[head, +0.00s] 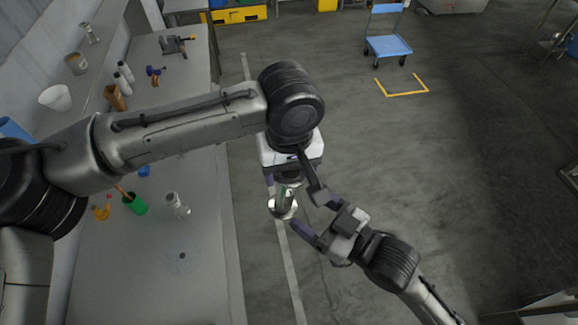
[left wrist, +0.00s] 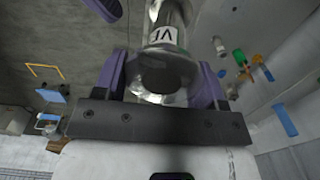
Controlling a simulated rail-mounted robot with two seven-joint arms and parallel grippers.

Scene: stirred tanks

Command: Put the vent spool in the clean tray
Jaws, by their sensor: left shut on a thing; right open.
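The vent spool, a shiny metal piece with flanged ends, is in my left gripper (head: 284,187). In the head view the spool (head: 285,208) hangs below that gripper, over the floor just right of the bench. In the left wrist view the spool (left wrist: 163,38) sits between the two purple fingers, with a partly visible white label. My right gripper (head: 310,214) is open and empty, its fingers pointing at the spool from the lower right, close to it. I cannot tell whether they touch. One purple finger shows at the top of the left wrist view. I cannot make out a clean tray.
The grey bench (head: 150,270) runs along the left. It carries a clear or metal fitting (head: 177,204), a green cup (head: 136,204) and an orange item (head: 102,209). A white bucket (head: 55,97) stands further back. A blue cart (head: 388,46) stands on open floor.

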